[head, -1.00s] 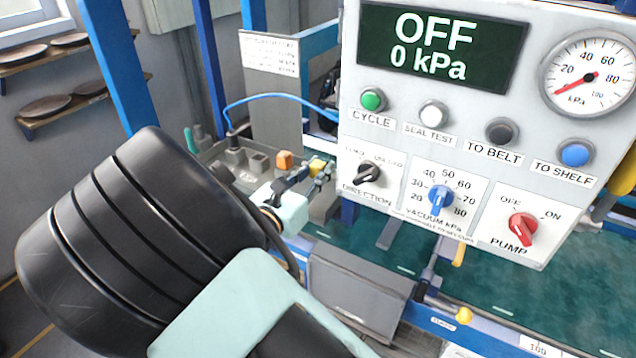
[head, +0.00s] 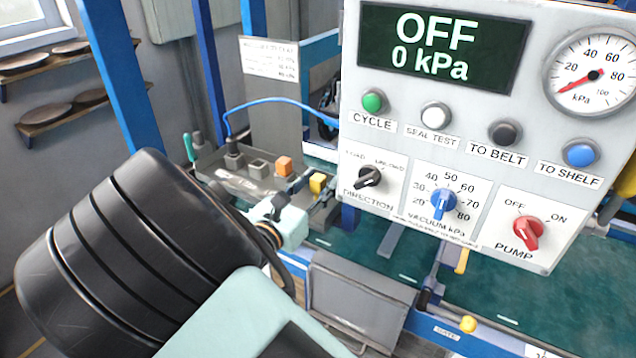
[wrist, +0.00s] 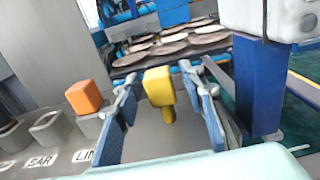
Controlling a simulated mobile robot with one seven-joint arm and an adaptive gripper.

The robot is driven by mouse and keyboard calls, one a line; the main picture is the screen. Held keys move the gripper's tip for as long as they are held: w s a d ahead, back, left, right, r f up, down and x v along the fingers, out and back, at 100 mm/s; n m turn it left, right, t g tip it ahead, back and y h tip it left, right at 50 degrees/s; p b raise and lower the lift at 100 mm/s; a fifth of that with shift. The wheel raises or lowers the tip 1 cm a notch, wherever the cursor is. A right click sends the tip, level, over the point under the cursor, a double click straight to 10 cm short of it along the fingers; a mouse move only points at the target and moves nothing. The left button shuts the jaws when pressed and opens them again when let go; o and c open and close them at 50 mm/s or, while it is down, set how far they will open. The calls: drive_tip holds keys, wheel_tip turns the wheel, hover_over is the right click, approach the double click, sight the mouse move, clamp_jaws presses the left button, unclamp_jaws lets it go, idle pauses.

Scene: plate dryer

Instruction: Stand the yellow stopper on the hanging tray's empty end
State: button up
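The yellow stopper (wrist: 159,88), a block head on a short stem, appears upright over the bare right end of the grey hanging tray (wrist: 160,143). Its foot seems to be on the tray floor. My gripper (wrist: 160,76) has a finger on each side of the stopper, with a narrow gap visible on both sides, so it looks open. In the head view the stopper (head: 317,184) shows at the tray's right end, between my fingertips (head: 304,190), which partly hide the tray there. An orange stopper (wrist: 84,97) stands on a grey socket to its left.
Grey sockets with labels fill the tray's left part, where a blue hose (head: 270,97) is plugged in. A blue post (wrist: 257,85) stands close right of my fingers, below the control panel (head: 450,130). Brown plates (wrist: 175,45) lie beyond the tray.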

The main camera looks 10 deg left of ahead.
drive_tip(key=shift+r, duration=0.25)
drive_tip(key=v, duration=1.2)
drive_tip(key=shift+s+f, duration=0.1)
